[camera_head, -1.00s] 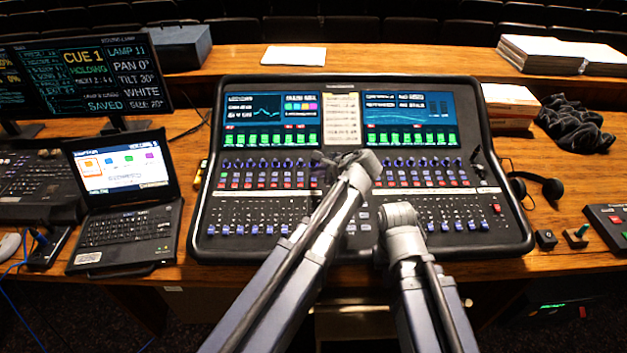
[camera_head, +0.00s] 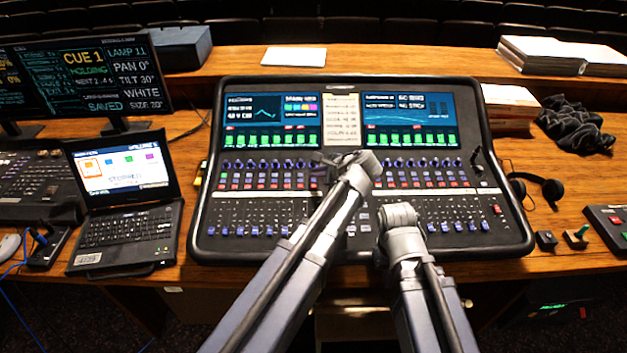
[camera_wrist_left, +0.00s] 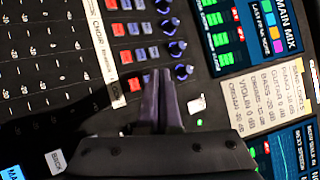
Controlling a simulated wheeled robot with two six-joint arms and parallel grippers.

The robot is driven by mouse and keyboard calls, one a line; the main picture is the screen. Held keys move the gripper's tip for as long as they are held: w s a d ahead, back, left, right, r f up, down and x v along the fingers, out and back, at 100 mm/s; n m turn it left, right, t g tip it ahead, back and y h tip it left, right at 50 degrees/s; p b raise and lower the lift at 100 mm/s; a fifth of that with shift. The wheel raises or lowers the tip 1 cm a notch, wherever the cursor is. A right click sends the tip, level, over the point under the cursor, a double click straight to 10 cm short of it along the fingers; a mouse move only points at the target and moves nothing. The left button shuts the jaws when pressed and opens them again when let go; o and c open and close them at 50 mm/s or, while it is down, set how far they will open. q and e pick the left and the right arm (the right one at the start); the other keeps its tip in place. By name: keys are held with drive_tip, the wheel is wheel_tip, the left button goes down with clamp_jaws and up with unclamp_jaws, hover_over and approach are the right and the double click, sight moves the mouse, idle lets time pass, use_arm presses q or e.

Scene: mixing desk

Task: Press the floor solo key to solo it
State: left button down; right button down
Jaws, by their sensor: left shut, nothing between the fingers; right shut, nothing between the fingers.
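The mixing desk (camera_head: 206,215) fills the middle of the head view. Its channel keys run in rows under the screens. My left gripper (camera_head: 322,168) is over the key rows near the desk's middle, partly hidden by its wrist. In the left wrist view its shut, empty fingertips (camera_wrist_left: 160,78) are beside a red key (camera_wrist_left: 133,84), a blue key (camera_wrist_left: 148,81) and a blue knob (camera_wrist_left: 184,72). Contact cannot be told. A nearby strip label reads "CHOIR" (camera_wrist_left: 97,33). I cannot read a floor label or pick out its solo key. My right arm's wrist hides its gripper.
A laptop (camera_head: 125,200) and monitors (camera_head: 85,75) stand left of the desk. Headphones (camera_head: 540,187), small boxes and a dark cloth (camera_head: 570,125) lie to the right. Faders and knobs crowd the desk surface around my left gripper.

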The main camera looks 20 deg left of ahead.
sight(317, 185)
use_arm(q)
drive_tip(key=shift+f, duration=0.15)
idle(0.5)
drive_tip(key=shift+f+b, duration=0.25)
drive_tip(key=shift+b, duration=0.15)
drive_tip(key=shift+f, duration=0.3)
idle(0.4)
drive_tip(key=shift+r, duration=0.1)
drive_tip(key=shift+r+p, duration=0.45)
drive_tip(key=shift+r, duration=0.2)
drive_tip(key=r+p, duration=0.5)
drive_tip(key=shift+s, duration=0.25)
